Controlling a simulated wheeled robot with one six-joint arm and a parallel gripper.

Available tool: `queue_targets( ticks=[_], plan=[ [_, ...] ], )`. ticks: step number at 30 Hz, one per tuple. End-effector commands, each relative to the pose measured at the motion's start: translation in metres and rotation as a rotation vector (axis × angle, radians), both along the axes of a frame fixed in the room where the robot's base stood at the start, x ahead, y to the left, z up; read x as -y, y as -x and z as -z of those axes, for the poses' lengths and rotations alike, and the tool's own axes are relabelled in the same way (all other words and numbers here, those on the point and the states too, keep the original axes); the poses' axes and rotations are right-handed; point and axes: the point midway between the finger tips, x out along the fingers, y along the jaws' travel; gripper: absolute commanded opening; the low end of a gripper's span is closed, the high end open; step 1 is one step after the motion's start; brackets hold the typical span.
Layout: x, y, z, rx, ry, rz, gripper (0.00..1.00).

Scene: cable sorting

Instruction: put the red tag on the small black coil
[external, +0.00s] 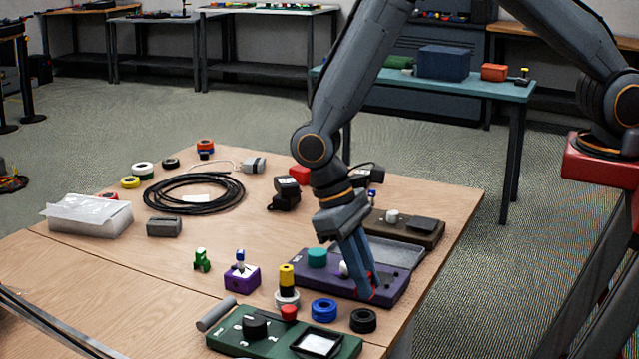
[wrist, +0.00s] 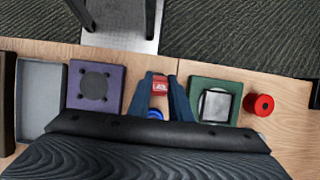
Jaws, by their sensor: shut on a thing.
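My gripper (external: 366,290) is shut on the red tag (external: 374,293), by the purple case near the table's right edge. In the wrist view the red tag (wrist: 160,86) sits between the fingertips of my gripper (wrist: 160,84). A small black coil (external: 363,320) lies flat on the table, below my fingertips in the external view and apart from them. I cannot make it out in the wrist view. Another small black ring (external: 171,163) lies at the back left, and a large black cable coil (external: 195,208) lies at the left.
A blue coil (external: 324,310) lies beside the small black coil. The purple case (external: 318,282) and green device (external: 270,342) stand on either side. A yellow-and-black stack (external: 287,277) stands left of my gripper. Bare wood lies at the table's middle left.

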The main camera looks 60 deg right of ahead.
Motion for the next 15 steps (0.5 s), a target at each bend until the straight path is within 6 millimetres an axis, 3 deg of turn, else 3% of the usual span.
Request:
queue_targets(
  ticks=[9,15],
  plan=[
    [0.0,0.001,0.036,-0.002,0.0,0.001,0.0],
    [0.0,0.0,0.04,0.001,-0.001,0.001,0.0]
  ],
)
